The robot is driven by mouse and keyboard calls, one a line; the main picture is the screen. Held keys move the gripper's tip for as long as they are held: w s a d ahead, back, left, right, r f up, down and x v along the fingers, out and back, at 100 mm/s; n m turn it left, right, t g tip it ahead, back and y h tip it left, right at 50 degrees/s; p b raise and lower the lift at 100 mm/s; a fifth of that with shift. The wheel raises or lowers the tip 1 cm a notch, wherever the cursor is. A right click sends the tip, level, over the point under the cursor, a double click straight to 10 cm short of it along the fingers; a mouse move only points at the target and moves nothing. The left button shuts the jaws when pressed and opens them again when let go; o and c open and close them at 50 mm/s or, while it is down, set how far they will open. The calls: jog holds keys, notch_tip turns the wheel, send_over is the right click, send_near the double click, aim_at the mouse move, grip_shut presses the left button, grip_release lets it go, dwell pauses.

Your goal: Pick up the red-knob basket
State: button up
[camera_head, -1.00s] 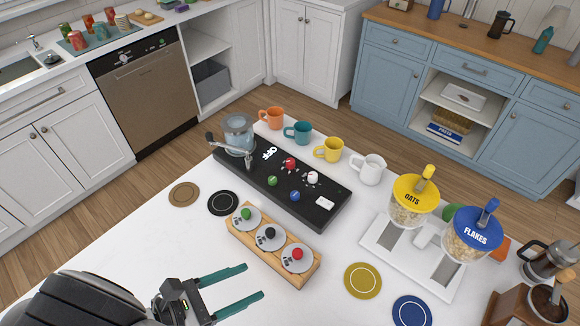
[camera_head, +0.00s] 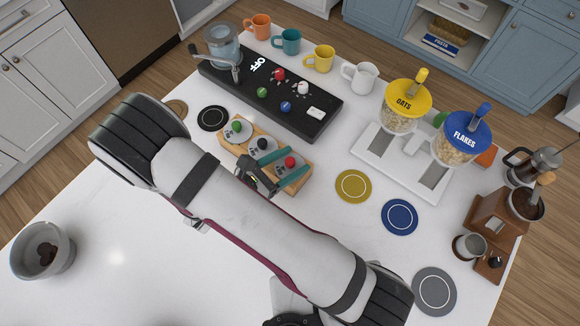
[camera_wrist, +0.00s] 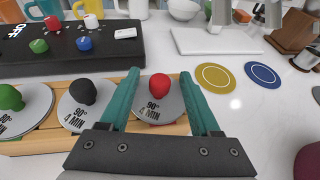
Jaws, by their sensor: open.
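The red-knob basket (camera_head: 289,164) sits at the right end of a wooden holder (camera_head: 304,185). In the wrist view its red knob (camera_wrist: 160,86) stands on a grey disc lid (camera_wrist: 165,105) marked 90° 4 MIN. My gripper (camera_head: 285,163) has teal fingers, open, one on each side of the red knob; in the wrist view (camera_wrist: 168,85) there is a gap between knob and fingers. The black-knob basket (camera_head: 262,145) is in the middle of the holder and the green-knob basket (camera_head: 236,128) at its left end. The basket bodies are hidden in the holder.
A black machine panel (camera_head: 322,123) with coloured knobs lies behind the holder. Yellow (camera_head: 353,187) and blue (camera_head: 400,217) coasters lie to the right. The oats (camera_head: 402,105) and flakes (camera_head: 461,140) dispensers stand further back. A bowl (camera_head: 42,252) is at lower left; the left counter is mostly clear.

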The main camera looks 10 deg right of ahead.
grip_shut()
dwell(0.3)
notch_tip(320, 180, up, 10)
jog(key=shift+r, duration=0.1)
dwell(0.4)
jog(key=shift+w, duration=0.1)
